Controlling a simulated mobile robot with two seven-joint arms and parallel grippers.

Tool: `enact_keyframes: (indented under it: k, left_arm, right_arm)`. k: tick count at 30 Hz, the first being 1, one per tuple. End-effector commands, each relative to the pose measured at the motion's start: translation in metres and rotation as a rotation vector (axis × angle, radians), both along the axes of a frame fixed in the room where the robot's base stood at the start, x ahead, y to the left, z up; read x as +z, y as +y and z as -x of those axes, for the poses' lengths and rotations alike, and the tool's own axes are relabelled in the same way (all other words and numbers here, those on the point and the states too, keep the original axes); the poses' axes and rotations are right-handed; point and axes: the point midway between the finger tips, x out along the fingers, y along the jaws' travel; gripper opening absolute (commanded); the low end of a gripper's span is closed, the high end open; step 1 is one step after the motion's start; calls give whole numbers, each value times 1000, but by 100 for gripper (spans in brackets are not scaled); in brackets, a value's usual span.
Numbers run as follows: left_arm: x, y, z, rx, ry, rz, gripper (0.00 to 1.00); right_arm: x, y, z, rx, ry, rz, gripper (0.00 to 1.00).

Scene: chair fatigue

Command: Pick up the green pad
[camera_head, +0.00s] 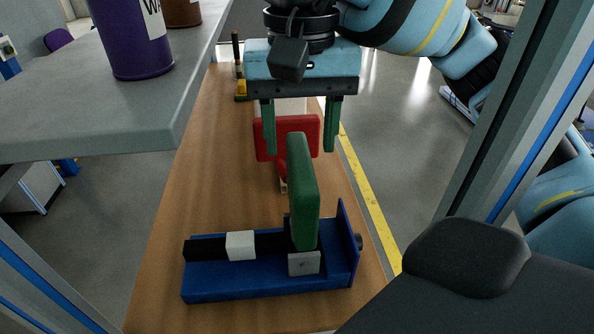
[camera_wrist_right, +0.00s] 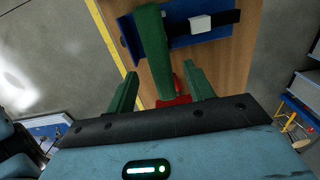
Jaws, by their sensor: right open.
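The green pad (camera_head: 303,190) stands upright in a blue fixture (camera_head: 265,280) on the wooden bench, held at its foot by a light grey block (camera_head: 304,263). My right gripper (camera_head: 301,148) is open and empty, with its green fingers pointing down above and behind the pad. In the right wrist view the pad (camera_wrist_right: 152,50) lies beyond the gap between the open fingers (camera_wrist_right: 160,83). I cannot tell whether the fingers overlap it in depth. My left gripper is not in view.
A red pad (camera_head: 270,138) stands behind the green one on the wooden bench (camera_head: 210,150). A white block (camera_head: 240,245) sits on the fixture's dark rail. A grey shelf (camera_head: 90,110) with a purple container (camera_head: 130,40) is at the left. A metal post (camera_head: 490,110) rises at the right.

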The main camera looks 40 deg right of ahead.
Motion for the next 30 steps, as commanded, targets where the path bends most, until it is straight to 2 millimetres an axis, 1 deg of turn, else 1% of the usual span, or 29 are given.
enact_keyframes:
  k: [8,15,21,23,30]
  left_arm:
    - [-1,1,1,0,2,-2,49]
    - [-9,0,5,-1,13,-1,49]
    - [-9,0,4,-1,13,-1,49]
    - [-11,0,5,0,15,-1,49]
    - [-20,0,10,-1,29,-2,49]
  right_arm:
    - [-2,0,0,1,2,-1,53]
    - [-26,0,0,0,5,-1,53]
    - [-29,0,0,0,2,-2,53]
    - [-36,0,1,1,3,-2,53]
    - [-70,0,1,1,6,-2,53]
